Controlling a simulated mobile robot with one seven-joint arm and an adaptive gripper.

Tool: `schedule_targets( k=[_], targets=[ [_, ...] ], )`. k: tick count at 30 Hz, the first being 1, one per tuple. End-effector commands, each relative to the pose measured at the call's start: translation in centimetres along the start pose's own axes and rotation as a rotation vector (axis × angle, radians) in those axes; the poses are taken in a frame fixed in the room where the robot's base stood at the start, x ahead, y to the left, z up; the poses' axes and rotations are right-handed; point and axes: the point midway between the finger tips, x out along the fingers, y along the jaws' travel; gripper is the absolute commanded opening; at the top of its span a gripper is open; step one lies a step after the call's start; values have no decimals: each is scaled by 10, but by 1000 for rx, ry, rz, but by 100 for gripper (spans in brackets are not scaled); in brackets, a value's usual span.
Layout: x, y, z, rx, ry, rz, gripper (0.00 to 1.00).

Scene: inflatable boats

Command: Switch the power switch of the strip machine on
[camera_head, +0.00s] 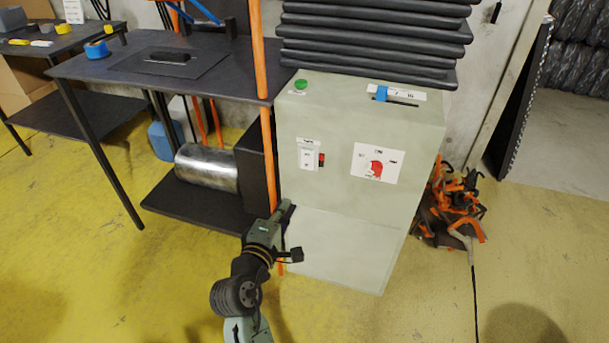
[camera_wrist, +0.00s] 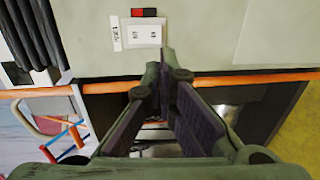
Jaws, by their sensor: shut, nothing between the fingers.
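The strip machine (camera_head: 345,125) is a grey-green cabinet. A white plate (camera_head: 307,155) on its front has a small red and black switch (camera_head: 321,159) at its right edge. In the wrist view the plate (camera_wrist: 141,33) lies just beyond my fingertips, with the red and black switch (camera_wrist: 144,12) at the top edge. A second white plate to the right carries a red knob (camera_head: 376,168). Labels are too small to read. My gripper (camera_head: 287,207) is low in front of the cabinet's left side, below the plates. Its fingers (camera_wrist: 166,58) are shut and empty, apart from the switch.
A green button (camera_head: 301,84) and a blue slider (camera_head: 381,93) are on the cabinet's top. An orange post (camera_head: 265,130) stands at its left, beside a dark table (camera_head: 110,68) and a metal roll (camera_head: 207,167). Yellow floor in front is clear. Orange and black scraps (camera_head: 455,210) lie right.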

Motion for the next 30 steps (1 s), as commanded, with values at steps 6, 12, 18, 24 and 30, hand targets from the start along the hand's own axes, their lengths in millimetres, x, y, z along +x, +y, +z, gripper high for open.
schedule_targets(
  k=[6,12,18,24,30],
  targets=[
    [19,2,0,1,-2,1,0],
    [61,3,1,1,-3,1,0],
    [102,3,0,2,-2,0,0],
    [130,2,0,1,1,1,0],
    [140,1,0,2,1,0,0]
  ],
)
